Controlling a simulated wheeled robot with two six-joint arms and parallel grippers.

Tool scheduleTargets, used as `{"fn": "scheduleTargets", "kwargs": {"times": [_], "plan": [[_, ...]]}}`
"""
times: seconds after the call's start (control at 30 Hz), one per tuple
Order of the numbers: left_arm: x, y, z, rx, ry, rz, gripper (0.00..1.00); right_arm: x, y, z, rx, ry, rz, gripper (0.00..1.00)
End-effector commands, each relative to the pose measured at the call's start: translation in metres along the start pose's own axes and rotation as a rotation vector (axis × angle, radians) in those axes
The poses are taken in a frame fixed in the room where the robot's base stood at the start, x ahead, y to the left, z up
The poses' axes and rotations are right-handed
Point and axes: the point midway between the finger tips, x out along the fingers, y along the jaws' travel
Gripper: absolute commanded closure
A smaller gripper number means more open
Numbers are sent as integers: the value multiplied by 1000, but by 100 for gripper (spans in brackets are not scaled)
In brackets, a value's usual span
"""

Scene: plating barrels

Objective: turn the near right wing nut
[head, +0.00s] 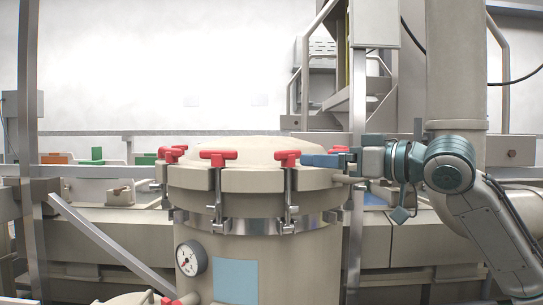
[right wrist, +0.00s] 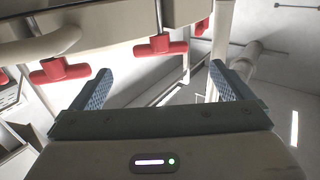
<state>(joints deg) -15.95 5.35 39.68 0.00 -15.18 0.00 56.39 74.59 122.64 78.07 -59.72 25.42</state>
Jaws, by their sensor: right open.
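The near right wing nut (head: 287,158) is a red T-shaped handle on a steel bolt at the front right of the beige vessel's lid. My right gripper (head: 305,160) comes in from the right, level with this nut, its blue fingers just to the nut's right. In the right wrist view the gripper (right wrist: 161,70) has its fingers wide apart with nothing between them. A red wing nut (right wrist: 158,46) shows ahead, roughly centred between the fingertips and beyond them. It appears to be the near right one. My left gripper is out of view.
More red wing nuts sit around the lid (head: 245,150): one at front left (head: 218,157), others at the left edge (head: 172,152) and partly behind my right gripper. A pressure gauge (head: 191,258) is on the vessel's front. A steel post (head: 357,150) stands behind the gripper.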

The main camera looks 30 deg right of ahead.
Motion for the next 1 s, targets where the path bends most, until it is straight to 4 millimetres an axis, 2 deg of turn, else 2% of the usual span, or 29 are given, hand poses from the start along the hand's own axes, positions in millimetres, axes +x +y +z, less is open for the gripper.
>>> {"fn": "scheduleTargets", "kwargs": {"times": [0.07, 0.23, 0.33, 0.43, 0.6, 0.7, 1.0], "plan": [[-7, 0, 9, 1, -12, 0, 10, 6, 0, -3, 1, 0, -2, 1], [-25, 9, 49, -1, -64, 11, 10, 25, -1, -4, 2, -1, -5, 1], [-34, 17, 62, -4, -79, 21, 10, 37, -1, -4, 4, 0, -5, 1], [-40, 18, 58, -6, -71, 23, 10, 49, -1, -4, 3, 0, -5, 1], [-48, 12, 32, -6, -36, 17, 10, 70, -1, -3, 2, 1, -5, 1], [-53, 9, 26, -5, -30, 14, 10, 81, -1, -3, 3, -1, -3, 1], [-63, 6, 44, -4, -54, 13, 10, 103, -1, 0, 0, -1, -1, 1]]}}
